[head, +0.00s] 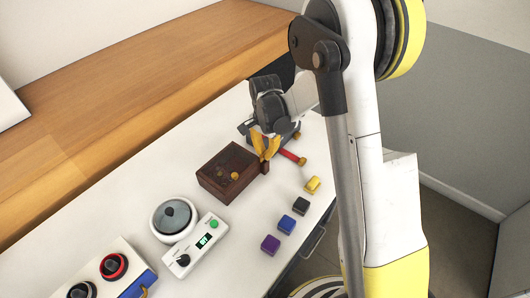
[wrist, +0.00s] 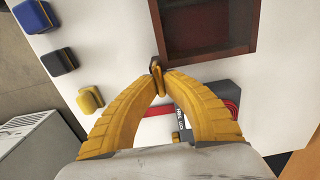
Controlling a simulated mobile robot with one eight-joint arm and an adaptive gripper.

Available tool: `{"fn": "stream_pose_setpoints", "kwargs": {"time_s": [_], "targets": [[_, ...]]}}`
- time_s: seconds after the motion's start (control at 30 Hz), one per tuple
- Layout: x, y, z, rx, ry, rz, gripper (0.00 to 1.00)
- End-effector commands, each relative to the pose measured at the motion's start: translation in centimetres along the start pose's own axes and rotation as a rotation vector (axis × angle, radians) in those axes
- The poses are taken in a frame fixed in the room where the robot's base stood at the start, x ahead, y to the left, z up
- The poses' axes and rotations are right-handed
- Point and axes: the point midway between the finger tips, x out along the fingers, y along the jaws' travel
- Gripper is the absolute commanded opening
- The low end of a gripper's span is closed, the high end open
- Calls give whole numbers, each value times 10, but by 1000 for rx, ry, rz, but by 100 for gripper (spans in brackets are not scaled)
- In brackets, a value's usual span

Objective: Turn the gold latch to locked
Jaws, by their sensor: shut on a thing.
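The gold latch (wrist: 156,66) is a small dark-gold piece at the edge of a dark wooden box (head: 213,185), which also shows in the wrist view (wrist: 254,28). My gripper (head: 266,157) reaches down at the box's right edge. In the wrist view its yellow fingers (wrist: 161,80) come together on the latch, with their tips close beside the box wall. The fingertips cover part of the latch, and I cannot read its turned position. The box has a dark reddish panel, with small gold details on it in the head view.
A red bar with a gold end (head: 291,156) and a dark labelled block (wrist: 188,104) lie close to my gripper. Yellow (head: 312,185), black (head: 300,205), blue (head: 287,224) and purple (head: 270,244) blocks line the table's right side.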

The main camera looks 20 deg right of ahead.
Motion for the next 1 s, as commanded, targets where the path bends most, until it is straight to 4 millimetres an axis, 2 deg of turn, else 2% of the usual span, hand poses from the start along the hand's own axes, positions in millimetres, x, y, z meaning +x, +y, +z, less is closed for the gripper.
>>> {"fn": "stream_pose_setpoints", "kwargs": {"time_s": [0.13, 0.2, 0.23, 0.53, 0.63, 0.77, 1.0], "targets": [[0, 0, 0, 0, 0, 1, 0], [0, 0, 0, 0, 0, 1, 25], [0, 0, 0, 0, 0, 1, 32], [-1, 0, 0, -1, 0, 0, 32], [-8, 0, 0, -1, 0, 0, 32], [-30, 0, 0, -1, 0, 0, 32], [-84, 0, 0, 0, 0, 0, 32]]}}
